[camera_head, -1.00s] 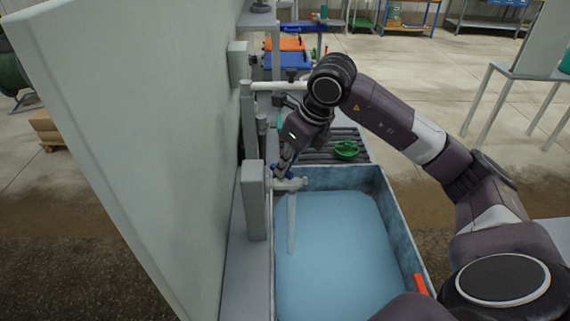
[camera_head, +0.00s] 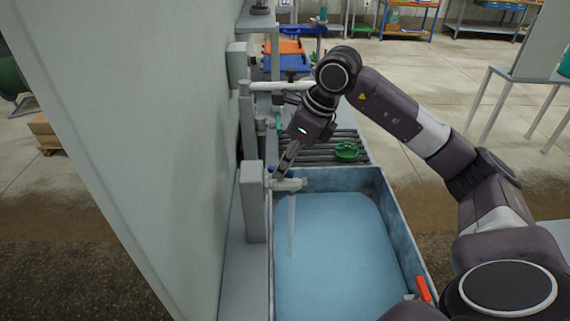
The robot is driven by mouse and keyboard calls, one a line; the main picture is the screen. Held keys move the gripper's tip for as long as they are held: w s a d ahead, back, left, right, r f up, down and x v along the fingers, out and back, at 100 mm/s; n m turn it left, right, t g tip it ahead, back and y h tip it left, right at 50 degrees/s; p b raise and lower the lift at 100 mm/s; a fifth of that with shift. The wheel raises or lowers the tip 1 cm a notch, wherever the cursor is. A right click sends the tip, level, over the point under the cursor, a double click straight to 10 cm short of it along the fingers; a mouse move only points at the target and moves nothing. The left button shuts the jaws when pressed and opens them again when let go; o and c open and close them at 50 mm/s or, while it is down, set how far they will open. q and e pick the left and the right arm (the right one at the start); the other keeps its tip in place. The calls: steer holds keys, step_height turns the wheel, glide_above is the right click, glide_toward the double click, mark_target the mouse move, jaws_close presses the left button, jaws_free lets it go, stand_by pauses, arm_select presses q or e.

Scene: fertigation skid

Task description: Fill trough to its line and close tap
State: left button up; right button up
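The grey trough (camera_head: 398,226) stands below me, with a broad pool of blue water (camera_head: 335,255) in it. The tap (camera_head: 288,184) sticks out over its back left corner. A pale stream (camera_head: 291,225) hangs from the spout down to the water. A small blue handle (camera_head: 270,171) shows at the tap, partly hidden. My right gripper (camera_head: 283,166) points down at the tap, its fingertips at or close to the handle. I cannot tell whether they grip it. The fill line cannot be made out. My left gripper is not in view.
A tall pale panel (camera_head: 120,150) fills the left side. A grey post box (camera_head: 252,203) and pipes (camera_head: 282,86) stand close beside the tap. A green object (camera_head: 346,151) lies on the slatted rack behind the trough. An orange piece (camera_head: 423,288) sits on the right rim.

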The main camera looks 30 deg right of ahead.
steer(key=shift+o, duration=0.3)
steer(key=shift+r, duration=0.1)
steer(key=v, duration=1.2)
steer(key=shift+o, duration=0.5)
steer(key=f+t, duration=0.1)
steer(key=f, duration=0.1)
steer(key=f+t+y+b, duration=0.1)
steer(key=f, duration=0.2)
steer(key=shift+s+d, duration=0.1)
steer(key=shift+s, duration=0.1)
